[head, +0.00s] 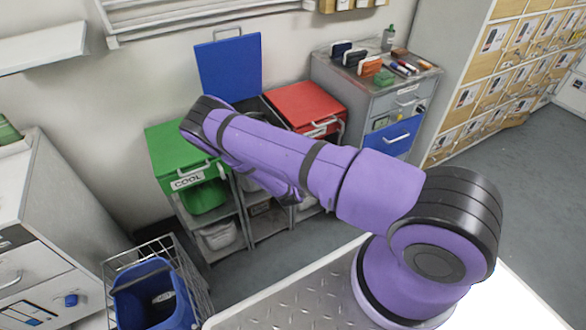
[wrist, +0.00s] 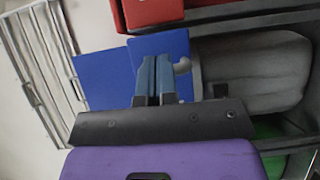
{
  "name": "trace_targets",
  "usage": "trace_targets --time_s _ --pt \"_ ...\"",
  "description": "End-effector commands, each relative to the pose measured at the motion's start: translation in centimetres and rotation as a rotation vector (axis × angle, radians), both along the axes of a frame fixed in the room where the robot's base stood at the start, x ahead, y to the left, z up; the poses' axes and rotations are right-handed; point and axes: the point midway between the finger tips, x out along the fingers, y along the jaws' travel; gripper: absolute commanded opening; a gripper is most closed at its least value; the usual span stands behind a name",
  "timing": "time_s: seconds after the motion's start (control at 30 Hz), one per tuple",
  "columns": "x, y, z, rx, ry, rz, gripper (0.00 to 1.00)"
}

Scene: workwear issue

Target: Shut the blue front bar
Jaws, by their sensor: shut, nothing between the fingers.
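A blue lid (head: 228,68) stands raised above the middle bin unit, with a light bar handle along its top edge. It also shows in the wrist view (wrist: 104,76). A smaller blue front panel (wrist: 150,44) lies beyond my fingers, with a grey bar (wrist: 183,66) at its right side. My gripper (wrist: 155,58) is shut and empty, pointing at this panel. The fingers overlap the panel in the picture; I cannot tell whether they touch it. In the head view my arm hides the middle unit's front and the gripper's fingers.
A green unit (head: 175,150) stands left of the middle one and a red unit (head: 305,103) right of it. A grey cabinet (head: 385,103) with a blue drawer (head: 398,136) is farther right. A grey tub (wrist: 250,70) sits beside the blue panel in the wrist view.

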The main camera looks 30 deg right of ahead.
Motion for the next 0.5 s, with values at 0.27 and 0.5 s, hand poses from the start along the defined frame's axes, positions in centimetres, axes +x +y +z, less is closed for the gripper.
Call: trace_targets --time_s 0.27,0.5 --pt "2.5 -1.0 0.0 0.001 -0.002 -0.001 0.00" --pt "3.3 -1.0 0.1 0.001 -0.004 0.003 0.00"
